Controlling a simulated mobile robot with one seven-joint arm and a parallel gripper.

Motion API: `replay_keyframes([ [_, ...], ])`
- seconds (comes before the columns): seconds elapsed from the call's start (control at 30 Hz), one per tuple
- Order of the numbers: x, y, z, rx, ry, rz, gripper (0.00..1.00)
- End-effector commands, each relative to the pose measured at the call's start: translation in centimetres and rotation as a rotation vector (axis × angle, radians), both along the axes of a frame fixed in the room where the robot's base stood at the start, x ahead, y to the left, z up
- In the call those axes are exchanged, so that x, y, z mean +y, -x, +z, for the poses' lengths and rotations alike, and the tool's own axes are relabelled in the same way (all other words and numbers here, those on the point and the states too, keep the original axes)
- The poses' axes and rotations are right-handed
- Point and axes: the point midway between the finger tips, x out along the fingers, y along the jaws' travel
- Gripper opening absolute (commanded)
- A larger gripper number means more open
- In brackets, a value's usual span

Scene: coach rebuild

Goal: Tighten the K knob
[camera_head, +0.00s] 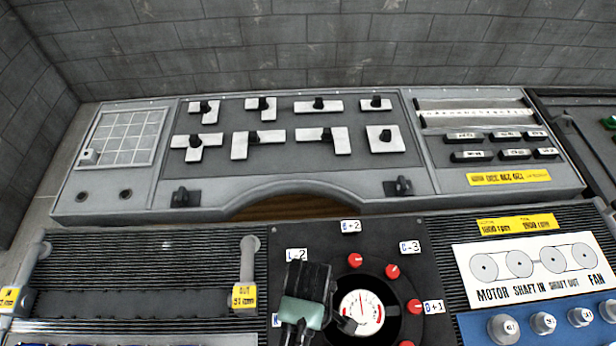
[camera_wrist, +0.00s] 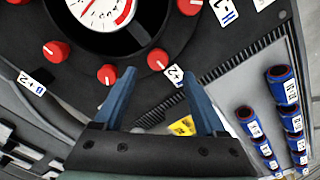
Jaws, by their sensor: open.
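The K knob itself is hidden in the head view behind my gripper (camera_head: 297,312). A partly covered label (camera_head: 276,320) with what looks like a K shows at the gripper's left edge. The red knobs ring a round dial (camera_head: 361,313) on a dark panel. In the wrist view my gripper (camera_wrist: 158,85) is open and empty. A red knob (camera_wrist: 157,59) lies beyond its fingertips, between them in the picture. Another red knob (camera_wrist: 189,6) sits at the top edge beside a label (camera_wrist: 222,10) that I cannot read surely. Contact is not visible.
Other red knobs (camera_head: 392,271) lie close by around the dial. A grey handle (camera_head: 249,261) with a yellow OUT tag (camera_head: 244,296) stands left of the panel. Silver knobs (camera_head: 543,323) sit on a blue panel at right. A grey console (camera_head: 115,200) lies behind.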

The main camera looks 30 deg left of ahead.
Motion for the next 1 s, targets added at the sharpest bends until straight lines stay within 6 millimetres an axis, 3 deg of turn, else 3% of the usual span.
replay_keyframes([
  [0.1, 0.0, 0.0, -2.3, 0.001, 0.001, -0.001, 0.73],
  [0.33, 0.0, -0.1, -5.3, -0.001, -0.001, -0.002, 0.73],
  [0.8, 0.0, -0.1, -6.4, -0.004, -0.002, -0.003, 0.73],
  [1.0, 0.0, -0.1, -6.4, -0.004, -0.001, -0.002, 0.39],
])
